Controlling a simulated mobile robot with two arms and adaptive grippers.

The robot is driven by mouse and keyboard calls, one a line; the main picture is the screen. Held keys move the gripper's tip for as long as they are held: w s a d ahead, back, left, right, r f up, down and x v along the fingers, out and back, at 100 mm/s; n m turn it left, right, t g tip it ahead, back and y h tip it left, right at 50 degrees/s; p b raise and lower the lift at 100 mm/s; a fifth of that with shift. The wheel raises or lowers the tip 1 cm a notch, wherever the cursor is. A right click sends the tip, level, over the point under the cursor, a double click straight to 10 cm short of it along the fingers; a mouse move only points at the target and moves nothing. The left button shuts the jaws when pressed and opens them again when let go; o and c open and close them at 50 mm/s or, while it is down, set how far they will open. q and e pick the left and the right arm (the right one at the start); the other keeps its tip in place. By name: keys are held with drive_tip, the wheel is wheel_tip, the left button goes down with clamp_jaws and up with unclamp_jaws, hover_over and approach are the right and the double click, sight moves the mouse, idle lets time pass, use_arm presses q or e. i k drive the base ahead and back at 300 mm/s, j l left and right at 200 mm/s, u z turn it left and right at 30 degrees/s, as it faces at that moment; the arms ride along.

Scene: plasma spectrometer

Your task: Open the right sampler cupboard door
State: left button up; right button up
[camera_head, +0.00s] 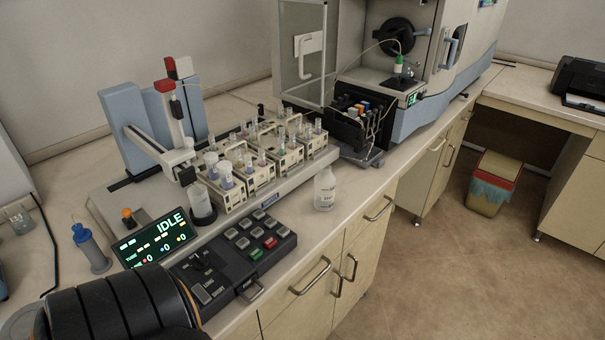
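The right sampler cupboard door (375,243) is a pale wood panel below the bench, under the sampler. It looks shut and flush with the cabinet front. Its upright metal bar handle (352,267) is near its left edge. Close beside it is the handle (338,287) of the left sampler cupboard door, whose lower part is cut off by the picture's bottom edge. Neither gripper is in view. A dark ribbed part of my arm fills the lower left corner and shows no fingers.
Drawers with bar handles (310,277) (378,210) sit above the doors. The bench holds the sampler's vial racks (260,172), a keypad (230,255), an IDLE display (155,240) and a clear bottle (324,188). The floor (460,270) before the doors is clear; a bin (494,182) stands farther back.

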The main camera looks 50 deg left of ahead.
sight(359, 260)
drive_tip(key=u, duration=1)
